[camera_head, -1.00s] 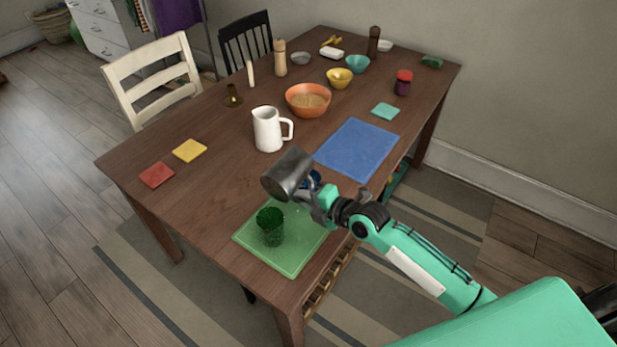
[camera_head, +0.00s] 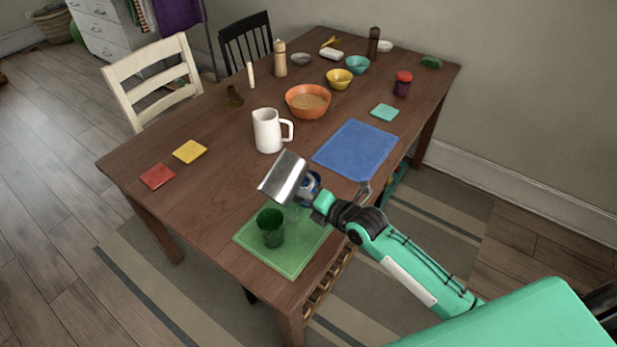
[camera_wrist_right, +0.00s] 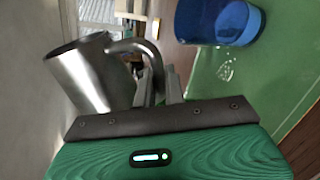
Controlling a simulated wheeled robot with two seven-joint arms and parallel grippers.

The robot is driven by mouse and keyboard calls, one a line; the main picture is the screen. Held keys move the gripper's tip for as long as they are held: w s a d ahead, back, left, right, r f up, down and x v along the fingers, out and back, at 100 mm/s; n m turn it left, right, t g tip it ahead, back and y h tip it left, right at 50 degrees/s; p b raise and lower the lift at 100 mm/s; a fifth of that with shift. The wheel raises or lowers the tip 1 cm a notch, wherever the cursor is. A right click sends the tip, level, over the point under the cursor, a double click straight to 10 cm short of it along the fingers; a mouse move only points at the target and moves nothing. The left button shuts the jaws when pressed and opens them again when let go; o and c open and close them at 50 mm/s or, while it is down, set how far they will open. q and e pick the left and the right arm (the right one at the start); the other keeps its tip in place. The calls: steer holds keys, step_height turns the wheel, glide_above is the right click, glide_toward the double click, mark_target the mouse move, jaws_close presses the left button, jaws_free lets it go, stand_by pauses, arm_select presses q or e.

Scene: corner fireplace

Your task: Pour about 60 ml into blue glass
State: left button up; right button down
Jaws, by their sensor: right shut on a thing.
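My right gripper (camera_head: 318,203) is shut on the handle of a metal jug (camera_head: 283,177) and holds it tilted above the table's near end. The jug and its handle also show in the wrist view (camera_wrist_right: 92,78). No stream of liquid is visible, and the jug's contents are hidden. My left gripper is not in view.
Small clear spots (camera_wrist_right: 226,70) lie on the mat. A white pitcher (camera_head: 267,132), blue mat (camera_head: 356,148) and orange bowl (camera_head: 307,113) are farther back. The table's left part is mostly clear.

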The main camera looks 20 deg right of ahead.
steer(key=shift+w+d+r+n, duration=0.25)
steer(key=shift+d+r+n, duration=0.05)
steer(key=shift+r+n, duration=0.3)
stand_by(1.6)
